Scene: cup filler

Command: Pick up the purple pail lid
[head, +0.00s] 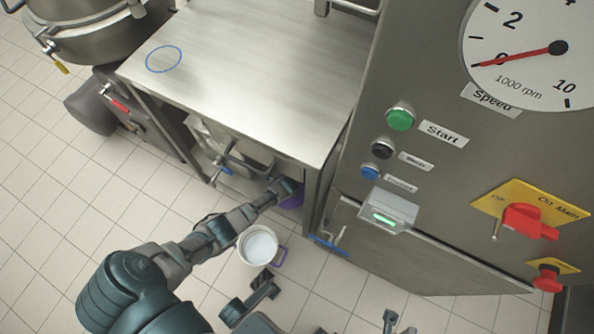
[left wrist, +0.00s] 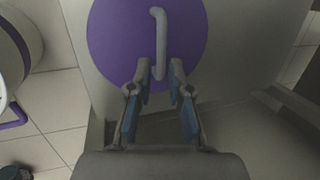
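The purple pail lid (left wrist: 112,42) is a flat disc with a grey bar handle (left wrist: 159,42). In the left wrist view it lies against a pale grey surface. In the head view only a small purple part of the lid (head: 294,199) shows under the steel table, behind my left gripper (head: 284,187). My left gripper is open in the left wrist view (left wrist: 160,88), with its fingertips on either side of the handle's lower end. I cannot tell whether they touch it. I cannot identify my right gripper for sure among the parts at the head view's bottom edge.
A white pail (head: 259,246) with a purple handle stands on the tiled floor beside my left forearm. The steel table (head: 245,70) overhangs my left gripper. A steel machine cabinet (head: 430,250) stands to the right. Open floor (head: 60,240) lies to the left.

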